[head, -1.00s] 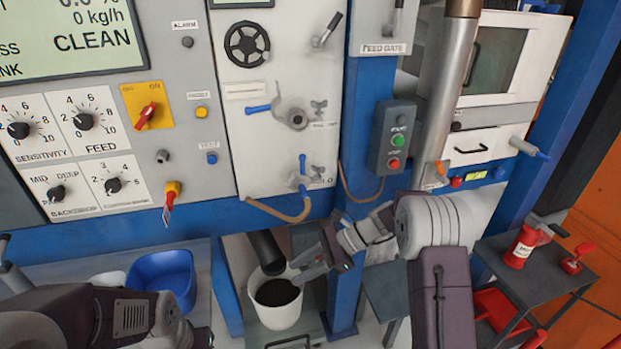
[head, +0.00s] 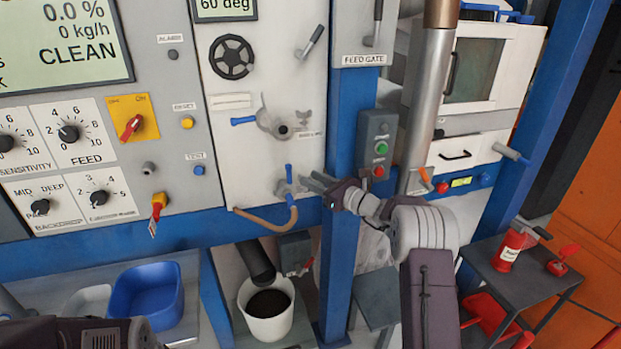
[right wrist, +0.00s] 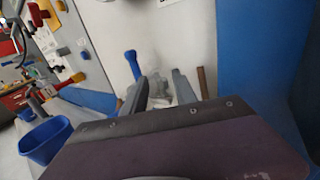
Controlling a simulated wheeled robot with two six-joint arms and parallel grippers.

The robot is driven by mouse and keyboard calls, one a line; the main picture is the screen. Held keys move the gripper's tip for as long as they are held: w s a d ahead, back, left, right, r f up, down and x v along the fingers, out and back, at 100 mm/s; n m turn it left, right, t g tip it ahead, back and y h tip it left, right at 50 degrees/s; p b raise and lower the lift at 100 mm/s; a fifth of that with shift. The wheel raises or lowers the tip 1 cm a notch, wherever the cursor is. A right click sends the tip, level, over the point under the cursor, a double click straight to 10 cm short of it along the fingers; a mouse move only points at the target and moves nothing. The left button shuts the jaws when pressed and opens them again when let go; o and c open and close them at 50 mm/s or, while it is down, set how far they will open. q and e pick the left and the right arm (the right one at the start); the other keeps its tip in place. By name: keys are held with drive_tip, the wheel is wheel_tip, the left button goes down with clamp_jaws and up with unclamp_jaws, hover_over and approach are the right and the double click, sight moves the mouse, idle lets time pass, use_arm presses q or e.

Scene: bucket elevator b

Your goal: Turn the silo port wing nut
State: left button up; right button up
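A grey wing nut (head: 304,117) sits at the right of the upper port (head: 278,123) on the pale panel; its label is too small to read. Below is a smaller port (head: 288,184) with an upright blue handle. The second wing nut, beside this lower port, is hidden behind my right gripper (head: 312,181). That gripper is just right of the lower port, fingers toward the panel. In the right wrist view its fingers are apart (right wrist: 160,88), with a blurred grey fitting (right wrist: 160,80) between or beyond them; contact cannot be told. My left gripper's fingers are out of view.
A brown hose (head: 262,223) hangs below the lower port. A blue post (head: 343,230) and a start-stop box (head: 377,145) stand close on the right. A white bucket (head: 267,325) and a blue tub (head: 147,296) are below.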

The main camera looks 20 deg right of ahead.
drive_tip(key=shift+w+a, duration=0.3)
drive_tip(key=shift+w, duration=0.15)
clamp_jaws()
drive_tip(key=m+h+b, duration=0.4)
drive_tip(key=h+b, duration=0.1)
drive_tip(key=b, duration=0.4)
drive_tip(key=a+m+h+b, duration=0.1)
drive_tip(key=m+h+b, duration=0.2)
drive_tip(key=h+b, duration=0.3)
drive_tip(key=a+m+t+h+b, duration=0.1)
drive_tip(key=m+h+b, duration=0.3)
drive_tip(key=b, duration=1)
drive_tip(key=shift+a+f+m+h, duration=0.1)
drive_tip(key=shift+a+m+h, duration=0.05)
drive_tip(key=shift+h, duration=0.4)
drive_tip(key=shift+a+f+m+h, duration=0.1)
drive_tip(key=shift+m+h, duration=0.05)
drive_tip(key=shift+h, duration=0.4)
